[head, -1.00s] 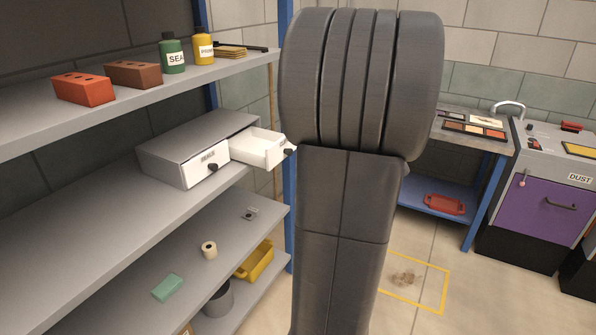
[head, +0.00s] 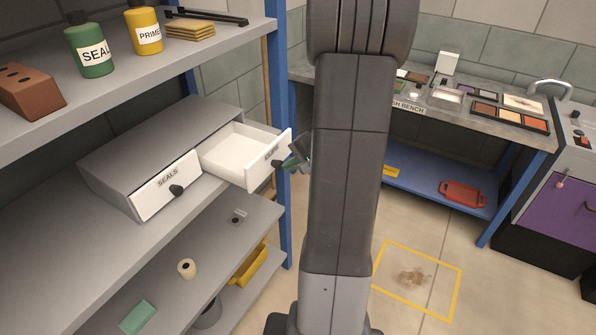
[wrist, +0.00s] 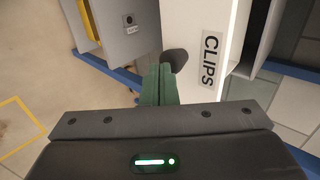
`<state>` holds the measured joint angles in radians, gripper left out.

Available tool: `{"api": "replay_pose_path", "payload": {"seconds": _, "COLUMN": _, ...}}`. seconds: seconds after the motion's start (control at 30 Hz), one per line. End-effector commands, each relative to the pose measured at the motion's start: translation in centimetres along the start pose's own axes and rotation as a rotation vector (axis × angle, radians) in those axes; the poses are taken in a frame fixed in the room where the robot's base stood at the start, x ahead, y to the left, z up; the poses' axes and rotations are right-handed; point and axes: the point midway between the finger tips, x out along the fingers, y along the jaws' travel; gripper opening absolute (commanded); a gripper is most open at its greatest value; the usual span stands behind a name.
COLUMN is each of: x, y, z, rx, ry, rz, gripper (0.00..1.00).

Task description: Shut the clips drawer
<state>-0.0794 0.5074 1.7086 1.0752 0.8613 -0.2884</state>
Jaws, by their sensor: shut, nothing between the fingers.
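The clips drawer (head: 228,155) is a white drawer pulled out of the right half of a grey two-drawer cabinet (head: 150,140). It looks empty. In the wrist view its front (wrist: 209,50) carries a CLIPS label, and its dark round knob (wrist: 175,60) is close to my fingertips. My gripper (head: 298,155) is at the drawer front beside the knob, partly hidden by my arm in the head view. In the wrist view its green fingers (wrist: 159,84) are shut together with nothing between them. I cannot tell whether they touch the knob or the front.
The seals drawer (head: 160,190) beside it is shut. A blue shelf post (head: 283,110) stands just behind the clips drawer. Bottles stand on the shelf above. A bench (head: 420,105) stands at the right, with open floor before it.

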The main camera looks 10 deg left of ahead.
Motion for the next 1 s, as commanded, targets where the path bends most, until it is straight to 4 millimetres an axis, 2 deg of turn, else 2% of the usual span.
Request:
{"api": "replay_pose_path", "payload": {"seconds": 0.47, "x": 0.6, "y": -0.4, "z": 0.0, "rx": -0.001, "ry": 0.000, "rz": 0.000, "gripper": 0.00}}
{"api": "replay_pose_path", "payload": {"seconds": 0.67, "x": 3.1, "y": -2.6, "z": 0.1, "rx": -0.005, "ry": -0.002, "rz": -0.001, "gripper": 0.00}}
{"api": "replay_pose_path", "payload": {"seconds": 1.0, "x": 9.4, "y": -8.6, "z": 0.1, "rx": -0.004, "ry": -0.003, "rz": -0.001, "gripper": 0.00}}
